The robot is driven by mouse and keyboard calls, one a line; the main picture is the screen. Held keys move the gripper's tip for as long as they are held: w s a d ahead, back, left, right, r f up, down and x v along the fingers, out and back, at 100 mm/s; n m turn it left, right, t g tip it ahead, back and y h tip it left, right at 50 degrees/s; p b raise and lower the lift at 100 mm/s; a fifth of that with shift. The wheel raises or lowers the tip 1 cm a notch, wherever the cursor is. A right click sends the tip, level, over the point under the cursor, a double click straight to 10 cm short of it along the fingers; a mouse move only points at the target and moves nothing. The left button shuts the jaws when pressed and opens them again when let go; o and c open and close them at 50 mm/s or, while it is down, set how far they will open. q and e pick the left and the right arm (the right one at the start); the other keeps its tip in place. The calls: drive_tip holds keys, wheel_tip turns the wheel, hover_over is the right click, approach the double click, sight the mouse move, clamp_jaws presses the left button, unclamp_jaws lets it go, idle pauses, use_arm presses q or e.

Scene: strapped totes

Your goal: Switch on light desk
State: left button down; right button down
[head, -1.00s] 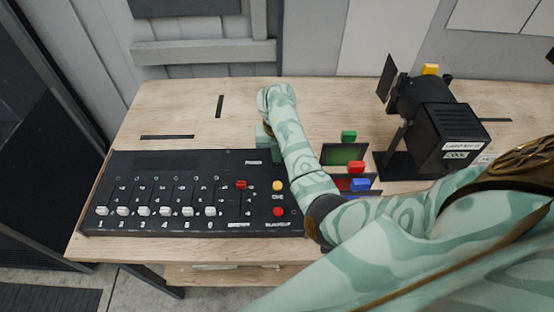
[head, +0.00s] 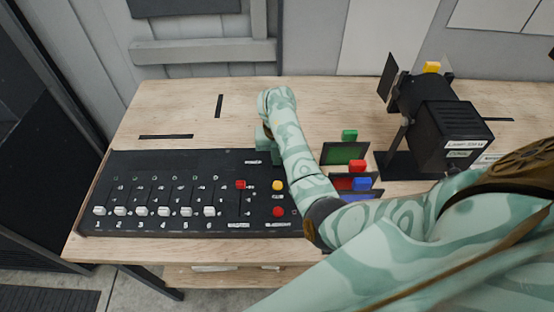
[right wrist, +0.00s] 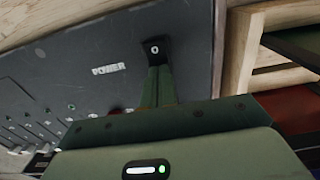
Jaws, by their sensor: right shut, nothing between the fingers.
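The light desk (head: 130,165) is a black console lying on the wooden table. It has a row of white faders, a red fader (head: 240,185), a yellow button (head: 278,185) and a red button (head: 278,211). My right gripper (head: 275,157) is over the desk's far right corner, by the POWER label. In the right wrist view its shut, empty green fingers (right wrist: 156,72) reach to a black rocker switch (right wrist: 154,46) marked 0, seemingly at or against its near edge; contact is unclear. My gripper and arm hide this switch in the head view. My left gripper is not in view.
A black stage lamp (head: 455,130) stands right of my right arm. Framed colour filters with green (head: 349,135), red (head: 357,166) and blue (head: 360,183) tabs stand between arm and lamp. The table's back left (head: 180,105) is mostly clear.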

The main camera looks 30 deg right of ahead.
wheel_tip(320, 180, up, 7)
drive_tip(key=p, duration=0.6)
drive_tip(key=shift+p, duration=0.3)
drive_tip(key=shift+f, duration=0.1)
